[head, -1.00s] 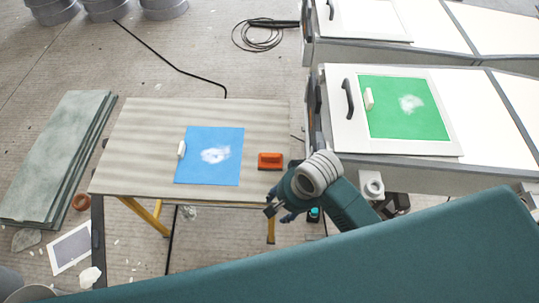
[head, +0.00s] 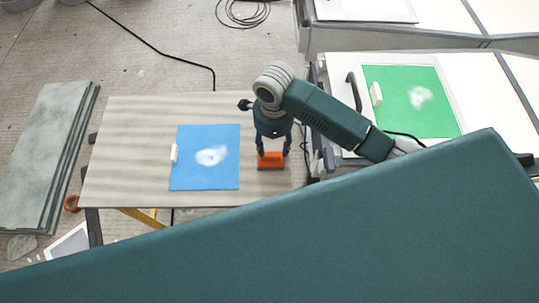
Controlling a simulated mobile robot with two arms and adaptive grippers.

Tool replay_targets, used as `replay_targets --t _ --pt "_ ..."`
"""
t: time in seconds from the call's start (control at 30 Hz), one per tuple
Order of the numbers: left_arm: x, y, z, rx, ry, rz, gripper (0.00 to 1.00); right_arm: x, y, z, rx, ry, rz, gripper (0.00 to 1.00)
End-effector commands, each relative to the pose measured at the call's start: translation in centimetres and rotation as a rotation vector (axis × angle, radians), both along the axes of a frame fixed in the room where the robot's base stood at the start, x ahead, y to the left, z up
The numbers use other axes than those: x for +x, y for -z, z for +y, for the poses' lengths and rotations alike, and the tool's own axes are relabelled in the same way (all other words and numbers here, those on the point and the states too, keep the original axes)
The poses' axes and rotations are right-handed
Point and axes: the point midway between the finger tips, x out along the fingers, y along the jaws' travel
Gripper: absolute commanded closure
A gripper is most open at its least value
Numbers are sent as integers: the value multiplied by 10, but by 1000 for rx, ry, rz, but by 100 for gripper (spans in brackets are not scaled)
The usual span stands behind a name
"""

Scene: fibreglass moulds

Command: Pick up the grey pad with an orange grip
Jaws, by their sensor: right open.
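The pad with the orange grip (head: 271,162) lies on the right part of the striped table (head: 130,191), right of the blue sheet. From above I see mostly its orange top; the grey pad under it is barely visible. My right gripper (head: 273,151) points down over it, open, with one finger at each side of the grip. I cannot tell whether the fingers touch it. My left gripper is not in view.
A blue sheet (head: 190,180) with a white patch and a small white block (head: 174,153) lie left of the pad. A green panel (head: 430,122) is on the white mould at right. Grey slabs (head: 45,150) lie on the floor at left.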

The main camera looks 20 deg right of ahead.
Motion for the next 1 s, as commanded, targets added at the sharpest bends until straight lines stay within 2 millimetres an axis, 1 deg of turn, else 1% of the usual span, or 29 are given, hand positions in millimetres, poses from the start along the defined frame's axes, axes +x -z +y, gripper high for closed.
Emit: replay_targets --t 0.03,0.1,0.23,0.37,0.53,0.6,0.7,0.9,0.97,1.0 --pt "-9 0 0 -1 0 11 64 0 8 0 -2 1 2 51" --pt "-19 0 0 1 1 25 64 0 17 0 -1 0 0 51" --pt "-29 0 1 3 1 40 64 1 26 0 -1 -1 -2 51" --pt "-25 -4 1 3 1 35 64 0 38 3 -2 -2 1 51" --pt "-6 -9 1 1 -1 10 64 0 65 7 -2 -2 1 51" --pt "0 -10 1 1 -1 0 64 0 73 7 -1 -3 -1 51" --pt "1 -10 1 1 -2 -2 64 0 78 7 0 -3 -2 51" --pt "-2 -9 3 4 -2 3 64 0 79 7 1 -4 -3 51" --pt "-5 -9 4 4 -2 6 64 0 79 7 1 -4 -3 61" --pt "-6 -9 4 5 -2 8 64 0 79 7 1 -4 -3 69"
